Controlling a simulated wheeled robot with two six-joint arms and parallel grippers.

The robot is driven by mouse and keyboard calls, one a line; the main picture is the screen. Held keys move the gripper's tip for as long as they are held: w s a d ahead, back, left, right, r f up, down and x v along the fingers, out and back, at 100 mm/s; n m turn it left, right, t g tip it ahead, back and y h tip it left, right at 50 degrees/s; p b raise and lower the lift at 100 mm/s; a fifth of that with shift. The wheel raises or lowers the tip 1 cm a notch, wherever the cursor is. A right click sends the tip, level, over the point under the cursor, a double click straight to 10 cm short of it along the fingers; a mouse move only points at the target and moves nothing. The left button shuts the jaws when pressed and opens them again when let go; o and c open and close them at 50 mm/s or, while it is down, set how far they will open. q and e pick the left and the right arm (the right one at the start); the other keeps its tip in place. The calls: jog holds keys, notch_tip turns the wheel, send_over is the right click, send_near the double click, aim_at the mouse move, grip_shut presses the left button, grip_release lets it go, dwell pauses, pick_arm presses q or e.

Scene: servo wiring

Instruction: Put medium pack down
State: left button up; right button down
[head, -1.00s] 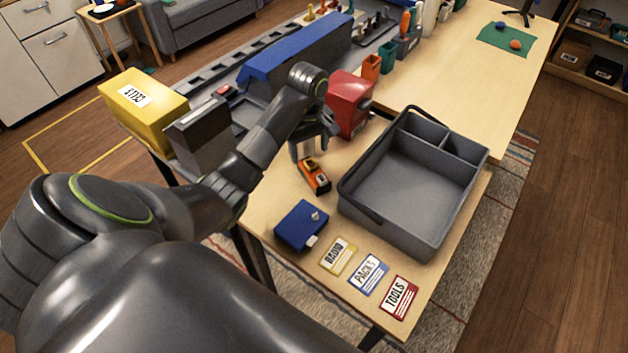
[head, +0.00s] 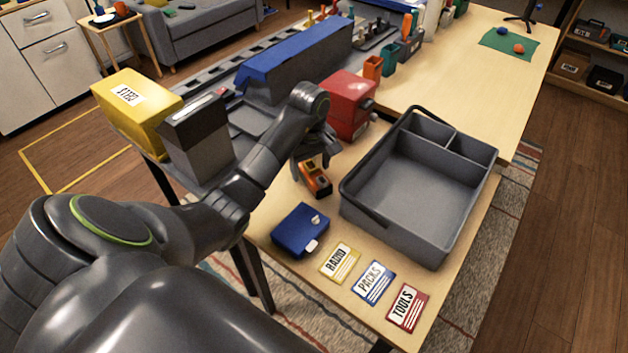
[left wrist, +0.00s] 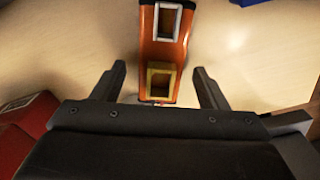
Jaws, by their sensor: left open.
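An orange pack with black ends (head: 316,181) lies on the table just left of the grey tote (head: 410,185). My left gripper (head: 312,166) is directly over it, fingers pointing down and open. In the left wrist view the orange pack (left wrist: 160,52) shows between the two spread fingers (left wrist: 159,75), with a visible gap on each side. The pack's near end is partly hidden by the gripper body. The tote looks empty. My right gripper is not in view.
A blue case (head: 301,230) and cards reading RADIO (head: 340,262), PACKS (head: 373,283) and TOOLS (head: 407,307) lie in front. A red box (head: 347,104) stands close behind my left gripper. A yellow bin (head: 135,110) is at left.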

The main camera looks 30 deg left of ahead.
pick_arm(q)
jog(key=shift+r, duration=0.1)
grip_shut()
dwell(0.3)
